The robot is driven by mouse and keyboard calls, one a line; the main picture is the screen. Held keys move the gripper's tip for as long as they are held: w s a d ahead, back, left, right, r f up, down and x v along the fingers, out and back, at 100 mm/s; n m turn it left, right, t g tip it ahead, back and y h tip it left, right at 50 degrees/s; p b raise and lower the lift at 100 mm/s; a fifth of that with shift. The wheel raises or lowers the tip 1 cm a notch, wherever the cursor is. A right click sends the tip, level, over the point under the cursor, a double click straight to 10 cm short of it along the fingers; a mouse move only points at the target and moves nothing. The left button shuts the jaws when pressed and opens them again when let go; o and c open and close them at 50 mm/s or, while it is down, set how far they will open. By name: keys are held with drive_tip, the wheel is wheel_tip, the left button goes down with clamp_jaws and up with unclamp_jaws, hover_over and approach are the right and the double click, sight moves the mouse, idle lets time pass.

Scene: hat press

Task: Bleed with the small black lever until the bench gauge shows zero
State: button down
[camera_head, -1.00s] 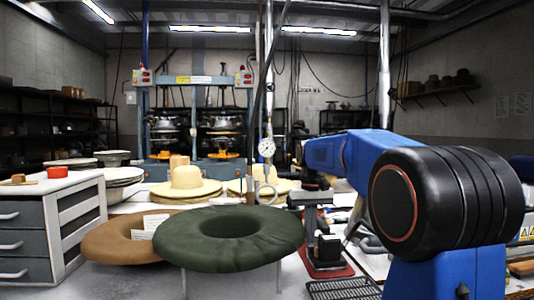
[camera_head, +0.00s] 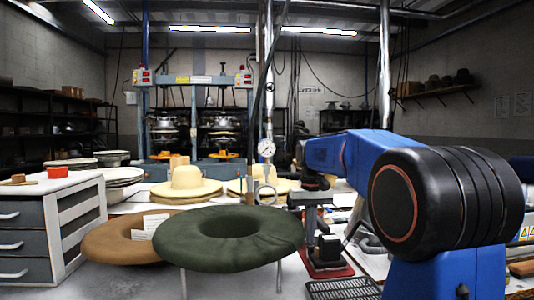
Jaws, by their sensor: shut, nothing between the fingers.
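The bench gauge (camera_head: 266,148) is a small round white dial on an upright pipe, right of the picture's middle. Its needle is too small to read. I cannot make out the small black lever for certain. A pale ring (camera_head: 266,194) shows low on the same pipe line. My blue arm reaches in from the right, and its dark end with my gripper (camera_head: 315,182) is right of and below the gauge, apart from the dial in the picture. The gripper is shut and empty; its fingertips are hardly distinguishable against the dark stand.
A green felt hat (camera_head: 190,246) and a brown hat (camera_head: 104,243) lie in front. Straw hats (camera_head: 187,182) stand behind them. A grey drawer unit (camera_head: 24,245) is at left. The blue-framed press (camera_head: 144,120) stands behind. A dark stand (camera_head: 318,245) on a red base is below my gripper.

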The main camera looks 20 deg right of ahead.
drive_tip(key=shift+f, duration=0.8)
idle(0.6)
drive_tip(key=shift+r, duration=3.5)
